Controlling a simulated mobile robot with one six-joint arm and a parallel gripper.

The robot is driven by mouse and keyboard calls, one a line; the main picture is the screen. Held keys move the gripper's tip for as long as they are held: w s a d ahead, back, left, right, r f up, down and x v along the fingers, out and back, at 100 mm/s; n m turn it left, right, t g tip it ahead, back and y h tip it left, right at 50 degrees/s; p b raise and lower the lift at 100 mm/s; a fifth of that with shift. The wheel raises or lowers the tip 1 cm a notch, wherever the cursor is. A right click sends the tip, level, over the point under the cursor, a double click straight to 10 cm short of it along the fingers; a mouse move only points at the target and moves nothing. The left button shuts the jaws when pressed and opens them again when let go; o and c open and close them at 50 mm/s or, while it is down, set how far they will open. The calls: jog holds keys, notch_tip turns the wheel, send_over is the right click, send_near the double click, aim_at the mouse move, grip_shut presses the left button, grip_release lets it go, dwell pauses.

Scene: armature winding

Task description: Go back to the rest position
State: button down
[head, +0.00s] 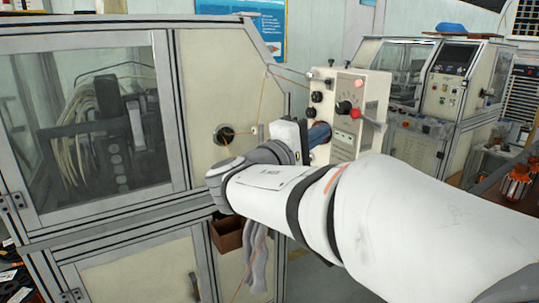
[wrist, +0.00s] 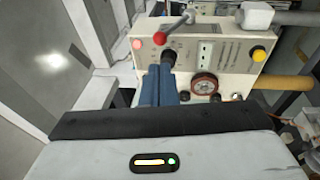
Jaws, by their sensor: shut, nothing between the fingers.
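My gripper (head: 320,134) is in front of the cream control box (head: 371,95) in the head view, at the end of my outstretched white arm. In the wrist view my gripper's blue fingers (wrist: 160,72) are closed together with nothing between them. They point at the face of the control box (wrist: 225,60), close to a black knob (wrist: 168,57). I cannot tell whether the fingertips touch it. A lever with a red ball (wrist: 160,38) is just above the fingertips. My forearm hides part of the machine front.
A large framed machine cabinet (head: 205,80) with a window stands close on the left. A brown bin (head: 227,234) and grey cloth (head: 257,262) hang below my wrist. Another machine (head: 440,95) stands behind on the right. Orange-wound parts (head: 515,183) sit at the far right.

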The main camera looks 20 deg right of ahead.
jog(key=b+v, duration=0.1)
jog(key=v, duration=0.4)
jog(key=s+d+f+m+g+y, duration=0.1)
jog(key=s+d+f+g+y, duration=0.2)
jog(key=f, duration=0.6)
jog(key=s+d+f+g+y, duration=0.1)
jog(key=s+f+g+y, duration=0.3)
jog(key=f, duration=0.5)
jog(key=s+a+f+m+y, duration=0.4)
jog(key=s+a+f+y, duration=0.1)
jog(key=a+f+y, duration=0.4)
jog(key=shift+s+a+f+m+t+y, duration=0.4)
jog(key=shift+f+y, duration=0.4)
jog(key=shift+f, duration=0.2)
